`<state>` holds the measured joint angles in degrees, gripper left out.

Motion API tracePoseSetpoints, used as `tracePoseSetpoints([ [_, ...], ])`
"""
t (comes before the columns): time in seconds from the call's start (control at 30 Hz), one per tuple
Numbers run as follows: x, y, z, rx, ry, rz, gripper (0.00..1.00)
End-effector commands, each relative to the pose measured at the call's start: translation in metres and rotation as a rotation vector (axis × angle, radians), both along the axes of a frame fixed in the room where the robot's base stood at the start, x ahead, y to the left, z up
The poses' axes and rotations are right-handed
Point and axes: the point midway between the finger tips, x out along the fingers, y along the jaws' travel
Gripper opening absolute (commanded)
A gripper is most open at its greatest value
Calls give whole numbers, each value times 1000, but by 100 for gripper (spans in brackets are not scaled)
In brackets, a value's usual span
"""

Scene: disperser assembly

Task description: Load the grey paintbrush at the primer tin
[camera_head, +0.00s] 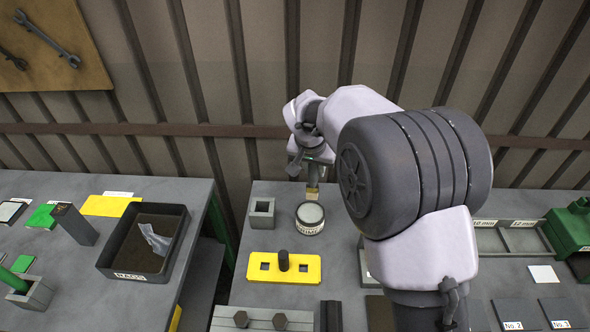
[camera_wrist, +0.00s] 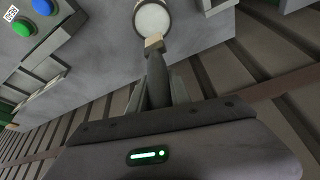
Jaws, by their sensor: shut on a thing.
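My gripper (camera_head: 313,163) is shut on the grey paintbrush, whose dark grey handle (camera_wrist: 157,78) runs between the fingers in the wrist view. The brush's pale tan bristle end (camera_wrist: 154,43) points away from the gripper; in the head view (camera_head: 312,189) it points down. The primer tin (camera_head: 310,216) is a round white-labelled tin with a pale grey top, upright on the bench. The brush tip is at the tin's far side in the head view. In the wrist view it meets the near edge of the tin (camera_wrist: 153,19). I cannot tell whether they touch.
A grey square holder (camera_head: 262,213) stands left of the tin. A yellow plate (camera_head: 284,268) with a dark peg lies in front. A dark rags tray (camera_head: 146,241) is on the left bench. A gap separates the benches. The ribbed wall is close behind.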

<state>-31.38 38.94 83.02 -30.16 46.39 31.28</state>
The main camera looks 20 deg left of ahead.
Motion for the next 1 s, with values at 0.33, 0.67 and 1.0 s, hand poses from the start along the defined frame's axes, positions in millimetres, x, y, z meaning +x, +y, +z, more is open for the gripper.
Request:
tracePoseSetpoints([
  [0.33, 1, -4, -25, -1, 2, -11, 0],
  [0.67, 1, -3, -61, -1, 0, -9, 0],
  [1.0, 1, -3, -60, 0, 0, -10, 0],
])
